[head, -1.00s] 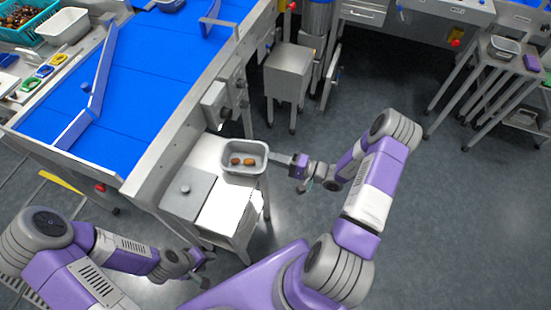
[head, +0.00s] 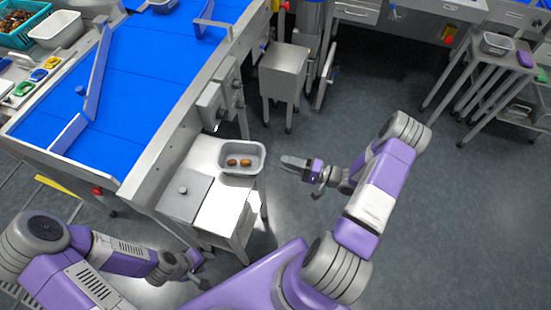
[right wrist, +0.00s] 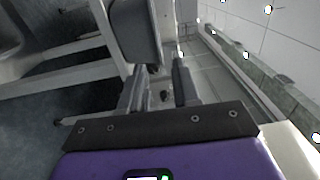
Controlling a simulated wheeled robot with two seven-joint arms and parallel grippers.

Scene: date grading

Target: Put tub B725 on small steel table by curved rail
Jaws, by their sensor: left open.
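A grey tub (head: 262,160) with two brown dates in it stands upright on a small steel table (head: 212,213) beside the blue belt; its label is too small to read. My right gripper (head: 290,162) is just right of the tub, apart from it and empty. In the right wrist view the two fingers (right wrist: 161,88) are spread, with the tub's grey wall (right wrist: 136,32) beyond them. My left gripper (head: 200,272) is low in the head view, in front of the small table, and holds nothing visible. Another grey tub (head: 497,44) stands on a steel table (head: 482,65) at the far right.
The blue belt (head: 150,85) with steel edges runs along the left. A steel box stand (head: 285,72) is behind the small table. A white tub (head: 58,30) and a teal crate (head: 25,22) are at the far left. The floor on the right is open.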

